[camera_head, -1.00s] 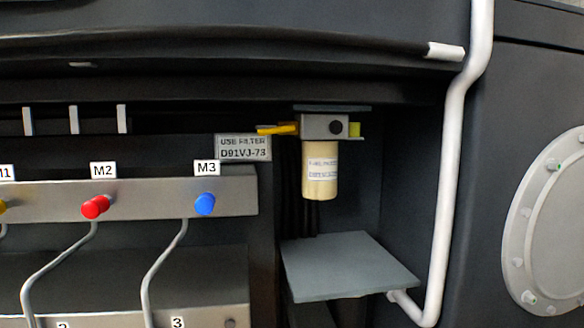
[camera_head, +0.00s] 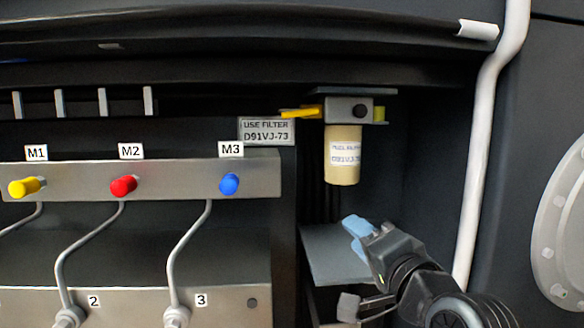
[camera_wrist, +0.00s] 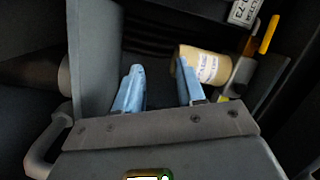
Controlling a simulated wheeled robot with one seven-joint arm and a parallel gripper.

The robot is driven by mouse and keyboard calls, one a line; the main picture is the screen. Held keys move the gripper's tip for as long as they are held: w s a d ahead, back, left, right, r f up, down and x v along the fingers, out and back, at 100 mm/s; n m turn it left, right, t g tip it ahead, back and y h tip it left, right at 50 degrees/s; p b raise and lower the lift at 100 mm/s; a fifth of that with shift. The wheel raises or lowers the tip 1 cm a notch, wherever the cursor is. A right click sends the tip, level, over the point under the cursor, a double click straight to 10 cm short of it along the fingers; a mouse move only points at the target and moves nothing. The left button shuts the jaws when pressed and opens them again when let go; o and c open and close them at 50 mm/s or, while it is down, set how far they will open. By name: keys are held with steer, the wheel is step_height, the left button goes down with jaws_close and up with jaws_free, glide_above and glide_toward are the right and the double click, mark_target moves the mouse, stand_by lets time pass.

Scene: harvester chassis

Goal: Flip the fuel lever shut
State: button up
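The yellow fuel lever (camera_head: 300,113) sticks out to the left from the grey filter head (camera_head: 349,109). It also shows at the upper right of the wrist view (camera_wrist: 269,34). The cream fuel filter (camera_head: 343,163) hangs upright below the head. My gripper (camera_head: 356,236), with blue fingers, is below the filter and over the shelf, apart from the lever. In the wrist view its fingers (camera_wrist: 159,70) are spread with nothing held between them. The right finger overlaps the left end of the filter (camera_wrist: 208,65) in that view; I cannot tell whether they touch.
A grey shelf (camera_head: 325,262) lies under the filter. A white pipe (camera_head: 482,150) runs down the right side. A "USE FILTER D91VJ-73" sign (camera_head: 266,131) is left of the filter. Yellow, red and blue knobs (camera_head: 229,184) sit on a panel at left.

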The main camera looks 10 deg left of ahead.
mark_target(293, 116)
steer(key=w+a+r+g+y, duration=0.15)
steer(key=a+r, duration=0.25)
steer(key=r, duration=0.5)
steer(key=w+a+r+y, duration=0.15)
steer(key=a+r, duration=0.25)
steer(key=r, duration=0.6)
steer(key=shift+y, duration=0.4)
steer(key=shift+p+x, duration=0.65)
steer(key=shift+x, duration=3)
steer(key=shift+s+a+f, duration=0.1)
steer(key=shift+s+a, duration=0.05)
jaws_close()
